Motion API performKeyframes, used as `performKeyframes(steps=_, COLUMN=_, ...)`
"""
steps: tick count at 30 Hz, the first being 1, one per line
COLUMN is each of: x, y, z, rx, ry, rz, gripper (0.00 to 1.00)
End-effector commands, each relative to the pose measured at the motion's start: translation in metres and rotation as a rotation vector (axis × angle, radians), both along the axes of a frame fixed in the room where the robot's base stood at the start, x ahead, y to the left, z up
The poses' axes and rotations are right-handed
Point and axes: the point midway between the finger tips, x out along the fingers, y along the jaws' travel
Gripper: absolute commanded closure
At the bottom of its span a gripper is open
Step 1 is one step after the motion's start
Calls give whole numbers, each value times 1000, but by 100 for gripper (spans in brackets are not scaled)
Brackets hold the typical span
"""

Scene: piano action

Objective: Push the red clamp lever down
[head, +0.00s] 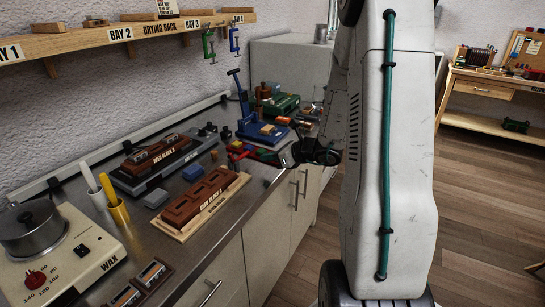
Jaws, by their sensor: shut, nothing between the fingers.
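A small red part (238,154), which looks like the red clamp lever, sits low at the front of the clamp group on the steel bench. It appears close to level, but its exact tilt is too small to tell. A red base (268,158) lies just right of it. My gripper (288,156) is dark, shut and empty, at the bench's front edge just right of the red parts. Whether it touches them cannot be told. My arm hides what lies behind it.
A blue clamp with a tall upright lever (238,88) and a green clamp (283,104) stand behind. Brown mold blocks (200,198) and a wax pot (30,232) fill the bench leftward. A drying rack (155,29) hangs above. Floor (480,200) is open at right.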

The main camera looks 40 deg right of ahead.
Motion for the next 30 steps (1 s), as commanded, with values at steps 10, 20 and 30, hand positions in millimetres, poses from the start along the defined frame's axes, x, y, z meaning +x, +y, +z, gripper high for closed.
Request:
performKeyframes(steps=10, x=44, y=18, z=-22, rx=0, ry=2, rz=2, gripper=100)
performKeyframes(steps=20, x=50, y=20, z=-25, rx=-1, ry=1, rz=0, gripper=100)
performKeyframes(steps=30, x=46, y=7, z=-23, rx=-25, ry=-9, rz=-18, gripper=100)
